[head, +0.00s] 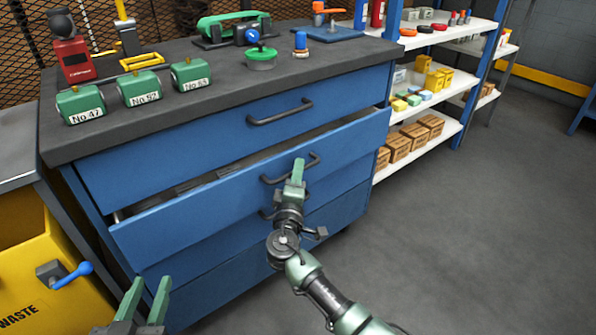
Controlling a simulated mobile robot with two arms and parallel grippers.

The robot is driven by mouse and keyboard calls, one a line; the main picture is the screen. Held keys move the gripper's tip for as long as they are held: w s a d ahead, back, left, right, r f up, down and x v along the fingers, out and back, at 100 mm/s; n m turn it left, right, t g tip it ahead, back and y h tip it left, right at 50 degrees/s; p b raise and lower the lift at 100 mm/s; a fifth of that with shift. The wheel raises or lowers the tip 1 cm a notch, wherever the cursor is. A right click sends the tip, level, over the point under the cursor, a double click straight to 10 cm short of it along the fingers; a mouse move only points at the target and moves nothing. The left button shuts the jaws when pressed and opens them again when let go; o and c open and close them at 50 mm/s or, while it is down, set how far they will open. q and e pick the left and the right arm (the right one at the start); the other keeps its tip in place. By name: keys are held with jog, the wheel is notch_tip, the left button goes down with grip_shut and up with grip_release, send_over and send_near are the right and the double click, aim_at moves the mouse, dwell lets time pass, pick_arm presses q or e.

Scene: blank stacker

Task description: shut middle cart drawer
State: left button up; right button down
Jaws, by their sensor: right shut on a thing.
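The blue cart has several stacked drawers. Its middle drawer (205,210) is pulled partly out, with a dark gap above its front. The drawer's dark bar handle (313,160) is partly hidden by my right gripper (297,170). The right gripper is shut on the handle, its green fingers in front of the drawer. My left gripper (146,296) is low at the bottom left, open and empty, away from the handle. The top drawer (235,130) is closed.
Green numbered blocks (140,88), a red device (72,58) and other tools stand on the dark worktop (200,112). A yellow waste bin (30,270) is at left. Shelves (440,135) with boxes stand at right. The floor (470,240) at right is clear.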

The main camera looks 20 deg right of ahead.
aim_at(288, 165)
jog(key=shift+f, duration=0.1)
dwell(0.8)
